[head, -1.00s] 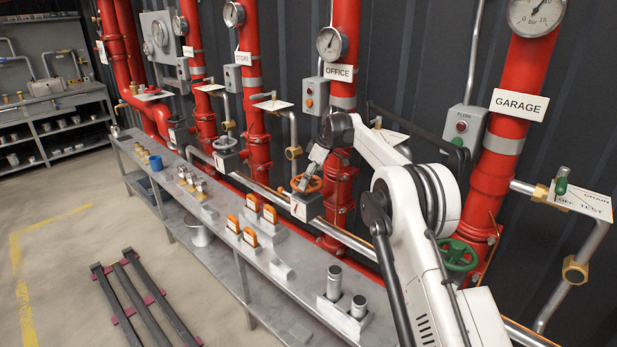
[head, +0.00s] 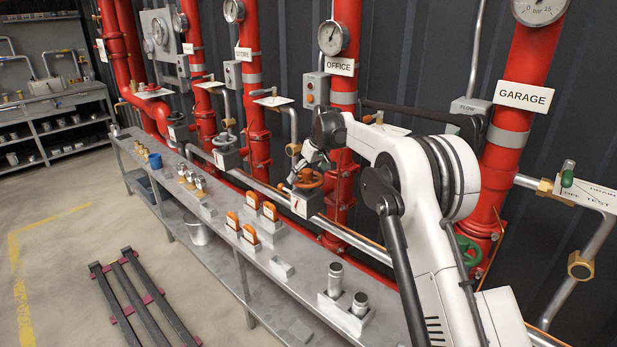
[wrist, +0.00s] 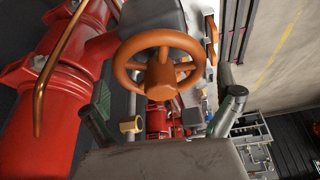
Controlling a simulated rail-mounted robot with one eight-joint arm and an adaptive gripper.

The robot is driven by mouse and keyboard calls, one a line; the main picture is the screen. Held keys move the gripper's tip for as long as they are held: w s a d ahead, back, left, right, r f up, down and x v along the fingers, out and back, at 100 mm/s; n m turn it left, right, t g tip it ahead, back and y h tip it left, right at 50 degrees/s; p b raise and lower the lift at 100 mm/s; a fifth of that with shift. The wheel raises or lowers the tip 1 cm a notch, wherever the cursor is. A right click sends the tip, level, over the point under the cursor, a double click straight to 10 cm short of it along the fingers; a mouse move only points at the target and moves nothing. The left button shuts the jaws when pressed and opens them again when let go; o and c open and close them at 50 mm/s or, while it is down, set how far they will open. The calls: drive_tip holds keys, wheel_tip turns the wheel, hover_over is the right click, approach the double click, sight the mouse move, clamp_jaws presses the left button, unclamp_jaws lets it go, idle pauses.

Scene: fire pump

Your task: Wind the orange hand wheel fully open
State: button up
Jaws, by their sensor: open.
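The orange hand wheel (head: 308,179) sits on a grey valve box (head: 304,202) below the OFFICE sign. In the wrist view the wheel (wrist: 160,68) fills the upper middle, with its spokes and hub facing the camera. My gripper (wrist: 165,112) is open, one finger at the left and one at the right. The wheel shows beyond and between the fingers, and nothing is held. In the head view my gripper (head: 302,174) is at the left side of the wheel, partly hidden by its own wrist. I cannot tell whether a finger touches the rim.
Red pipes (head: 258,100) stand behind the bench. A green hand wheel (head: 468,250) is partly hidden by my arm. Orange-topped blocks (head: 250,233) and metal cylinders (head: 335,280) stand on the grey bench. In the wrist view a copper rod (wrist: 52,70) runs past the red pipe.

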drive_tip(key=m+h, duration=0.1)
drive_tip(key=m, duration=0.2)
drive_tip(key=shift+s+a+m+t, duration=0.1)
drive_tip(key=shift+m+t, duration=0.3)
drive_tip(key=m+h, duration=0.2)
drive_tip(key=m, duration=0.3)
drive_tip(key=shift+a, duration=0.1)
drive_tip(key=m+h+p, duration=0.1)
drive_tip(key=m+h, duration=0.1)
drive_tip(key=m, duration=0.3)
drive_tip(key=shift+a+r, duration=0.1)
drive_tip(key=m+g+h+p, duration=0.1)
drive_tip(key=m, duration=0.2)
drive_tip(key=c, duration=1.6)
drive_tip(key=shift+o, duration=0.2)
drive_tip(key=shift+f+n+t+y+b, duration=0.2)
drive_tip(key=shift+n+t+y+b, duration=0.25)
drive_tip(key=shift+n, duration=0.75)
drive_tip(key=n, duration=0.2)
drive_tip(key=n+y+b, duration=0.1)
drive_tip(key=n, duration=0.1)
drive_tip(key=shift+d+r+t, duration=0.1)
drive_tip(key=shift+d+t, duration=0.1)
drive_tip(key=shift+t, duration=0.05)
drive_tip(key=shift+n+y, duration=0.35)
drive_tip(key=shift+n, duration=0.35)
